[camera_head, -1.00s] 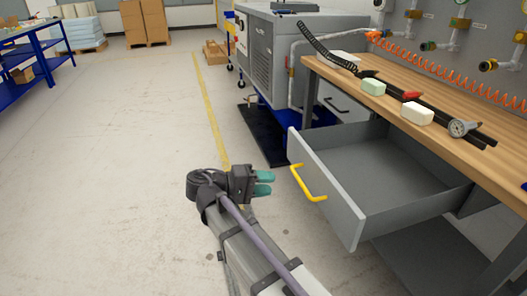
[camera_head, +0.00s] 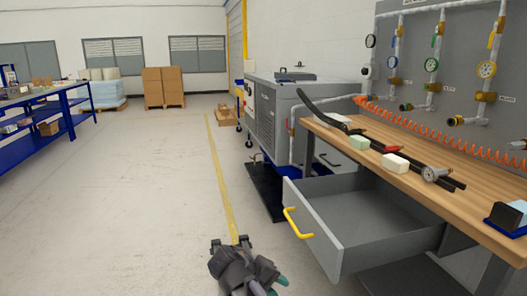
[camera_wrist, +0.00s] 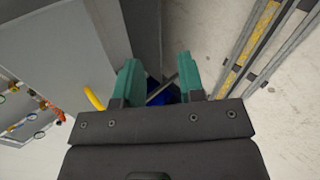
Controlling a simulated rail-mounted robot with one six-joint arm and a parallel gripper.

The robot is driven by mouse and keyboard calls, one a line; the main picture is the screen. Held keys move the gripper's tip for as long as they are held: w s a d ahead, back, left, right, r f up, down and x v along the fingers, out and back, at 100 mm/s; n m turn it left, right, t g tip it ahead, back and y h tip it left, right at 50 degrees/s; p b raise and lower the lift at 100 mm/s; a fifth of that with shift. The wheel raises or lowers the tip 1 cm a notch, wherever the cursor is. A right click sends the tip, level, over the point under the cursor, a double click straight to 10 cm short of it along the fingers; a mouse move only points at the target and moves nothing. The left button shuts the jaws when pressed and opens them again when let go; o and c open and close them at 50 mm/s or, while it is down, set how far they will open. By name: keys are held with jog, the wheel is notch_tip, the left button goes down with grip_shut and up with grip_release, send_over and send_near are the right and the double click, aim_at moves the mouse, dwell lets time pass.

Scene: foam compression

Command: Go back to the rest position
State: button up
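The grey drawer (camera_head: 330,254) is pulled out from under the bench. Its yellow handle (camera_head: 297,223) also shows in the wrist view (camera_wrist: 94,98), left of the fingers. My gripper is apart from the handle.
The wooden workbench (camera_head: 462,213) holds foam blocks (camera_head: 395,163), black hoses and a gauge (camera_head: 432,173). A grey machine (camera_head: 275,118) stands behind it. Blue shelving (camera_head: 68,125) is at the far left. The floor left of the yellow line (camera_head: 222,185) is clear.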

jog(key=s+d+f+m+g+y, duration=0.1)
jog(key=s+d+f+m+y, duration=0.15)
jog(key=s+d+y, duration=0.35)
jog(key=s+d+f+m+g+y, duration=0.2)
jog(key=s+d+m+y, duration=0.1)
jog(key=d, duration=0.6)
notch_tip(320, 180, up, 25)
jog(key=a+p, duration=0.1)
jog(key=p, duration=2.5)
jog(key=shift+w+a+n, duration=0.15)
jog(key=shift+w+n, duration=0.1)
jog(key=shift+n, duration=0.1)
